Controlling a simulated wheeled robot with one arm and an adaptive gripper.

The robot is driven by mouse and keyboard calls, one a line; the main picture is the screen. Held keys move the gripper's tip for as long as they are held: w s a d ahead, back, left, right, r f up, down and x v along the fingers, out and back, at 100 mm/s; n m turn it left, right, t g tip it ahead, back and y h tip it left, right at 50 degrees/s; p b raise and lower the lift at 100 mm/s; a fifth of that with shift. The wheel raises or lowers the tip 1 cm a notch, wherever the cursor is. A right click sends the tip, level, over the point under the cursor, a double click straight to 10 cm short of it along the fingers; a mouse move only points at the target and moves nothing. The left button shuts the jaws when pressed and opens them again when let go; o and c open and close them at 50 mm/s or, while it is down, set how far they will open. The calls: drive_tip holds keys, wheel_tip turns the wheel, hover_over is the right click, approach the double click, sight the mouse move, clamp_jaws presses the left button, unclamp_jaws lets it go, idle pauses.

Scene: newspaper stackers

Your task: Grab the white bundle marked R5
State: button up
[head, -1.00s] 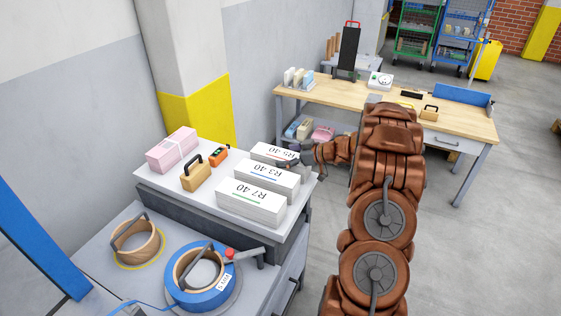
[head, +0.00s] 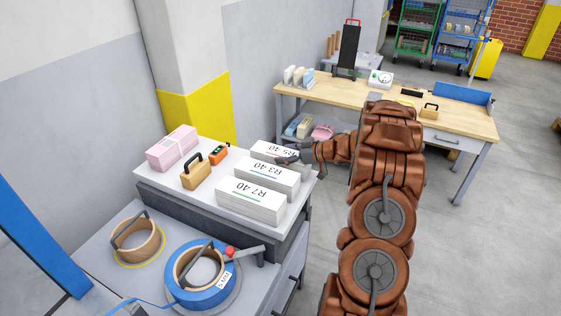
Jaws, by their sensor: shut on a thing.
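The white bundle marked R5 (head: 268,147) lies at the back of a row of three white bundles on the light worktop at left. The bundle marked R3 (head: 262,174) is in front of it, and the one marked R7 (head: 250,201) is nearest. My gripper (head: 285,160) reaches in from the right, low at the right end of R5, and is shut on it. The fingers are small and dark here, and R3 and the gripper hide part of R5's near side. R5 looks level at worktop height; I cannot tell whether it touches the surface.
A pink bundle (head: 172,149), a tan handled block (head: 196,174) and an orange device (head: 219,154) share the worktop (head: 208,205). A blue tape roll (head: 205,294) and a tan roll (head: 137,240) lie in front. A wooden bench (head: 340,93) stands behind.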

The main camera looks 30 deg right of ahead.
drive_tip(key=c, duration=0.4)
drive_tip(key=shift+r, duration=0.1)
